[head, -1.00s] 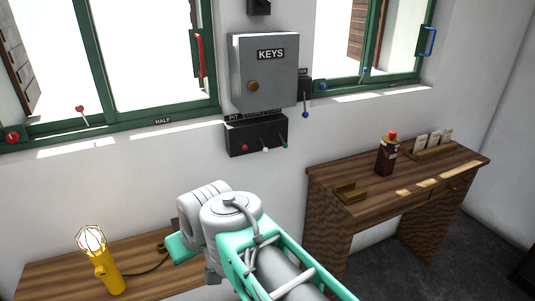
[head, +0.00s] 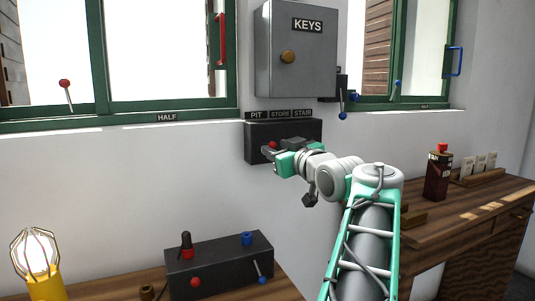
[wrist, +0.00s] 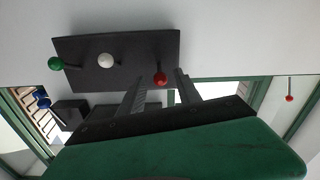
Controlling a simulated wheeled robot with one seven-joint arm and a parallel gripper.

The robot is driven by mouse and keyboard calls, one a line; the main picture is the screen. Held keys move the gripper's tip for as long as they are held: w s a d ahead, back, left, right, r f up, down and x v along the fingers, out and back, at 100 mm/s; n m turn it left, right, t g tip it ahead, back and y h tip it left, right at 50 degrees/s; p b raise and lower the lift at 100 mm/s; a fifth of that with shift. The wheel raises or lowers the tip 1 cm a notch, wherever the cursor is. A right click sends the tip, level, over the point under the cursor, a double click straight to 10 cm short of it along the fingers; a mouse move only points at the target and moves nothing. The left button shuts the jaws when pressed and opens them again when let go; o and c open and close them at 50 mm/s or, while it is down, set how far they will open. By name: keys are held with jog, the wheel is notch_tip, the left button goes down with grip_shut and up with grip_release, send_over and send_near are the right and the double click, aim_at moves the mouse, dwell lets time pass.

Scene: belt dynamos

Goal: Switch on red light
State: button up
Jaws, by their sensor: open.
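A dark switch box (head: 252,146) is on the wall under labels PIT, STORE and STAIR. Its red-knobbed lever (head: 272,145) is under PIT, partly hidden by my gripper (head: 268,153). In the wrist view, the red knob (wrist: 160,79) shows between the tips of my open gripper (wrist: 162,86); I cannot tell whether they touch it. The white knob (wrist: 106,60) and green knob (wrist: 55,63) are beside it. A dark box (head: 222,266) on the desk has a red-knobbed lever (head: 196,282), a blue-knobbed lever (head: 261,279), a dark-red fitting (head: 186,244) and a blue fitting (head: 247,239).
A grey KEYS cabinet (head: 300,60) hangs above the switch box. A lit yellow caged lamp (head: 38,262) stands at the lower left. A window lever with a red knob (head: 65,84) is at the left. A dark red bottle (head: 437,175) stands on the right desk.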

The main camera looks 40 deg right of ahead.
aim_at(274, 147)
jog(key=x, duration=0.4)
jog(key=shift+w+d, duration=0.1)
jog(key=shift+w, duration=0.2)
jog(key=shift+c, duration=0.4)
grip_shut()
